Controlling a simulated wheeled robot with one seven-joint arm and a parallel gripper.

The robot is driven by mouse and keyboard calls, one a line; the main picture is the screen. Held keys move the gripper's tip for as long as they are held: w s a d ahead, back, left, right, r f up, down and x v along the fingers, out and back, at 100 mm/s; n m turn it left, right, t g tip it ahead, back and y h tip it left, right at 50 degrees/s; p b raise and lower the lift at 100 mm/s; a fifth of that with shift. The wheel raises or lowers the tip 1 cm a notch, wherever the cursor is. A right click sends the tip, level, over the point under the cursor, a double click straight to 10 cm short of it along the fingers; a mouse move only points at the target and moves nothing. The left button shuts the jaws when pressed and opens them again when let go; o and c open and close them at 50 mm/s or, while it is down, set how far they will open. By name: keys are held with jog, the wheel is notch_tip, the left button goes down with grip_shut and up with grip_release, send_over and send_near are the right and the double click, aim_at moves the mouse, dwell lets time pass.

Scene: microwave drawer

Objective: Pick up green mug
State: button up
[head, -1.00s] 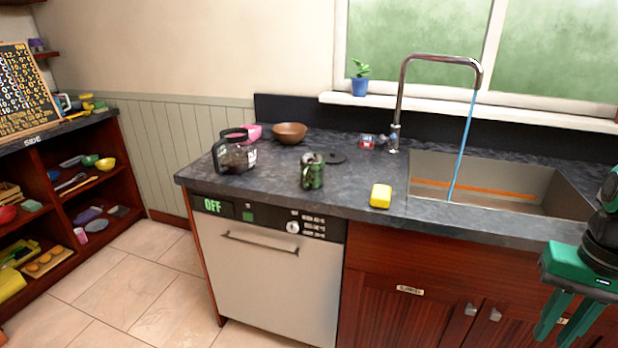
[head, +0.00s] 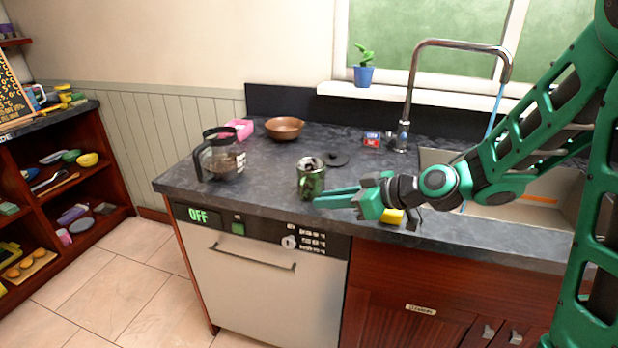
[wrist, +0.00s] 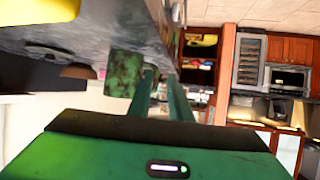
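The green mug (head: 311,180), mottled dark and light green, stands upright on the dark counter near its front edge, above the dishwasher. My gripper (head: 316,199) reaches in from the right, with its two green fingers pointing left close to the mug's lower right side. In the wrist view the mug (wrist: 122,76) shows just left of the left finger, outside the gap between the fingers. My gripper (wrist: 160,75) is open there, with nothing seen between the fingers. I cannot tell whether a finger touches the mug.
A yellow sponge (head: 391,216) lies partly hidden behind my gripper. The faucet (head: 408,110) and sink (head: 540,195) are at right.

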aim_at(290, 203)
jog(key=shift+y, duration=0.4)
jog(key=x, duration=0.2)
jog(key=r+x, duration=0.1)
jog(key=x, duration=0.3)
jog(key=shift+w+a+r, duration=0.1)
jog(key=shift+w+a, duration=0.25)
jog(key=shift+w, duration=0.15)
jog(key=shift+x, duration=2.8)
jog(key=shift+w+r, duration=0.15)
jog(key=shift+w, duration=0.05)
grip_shut()
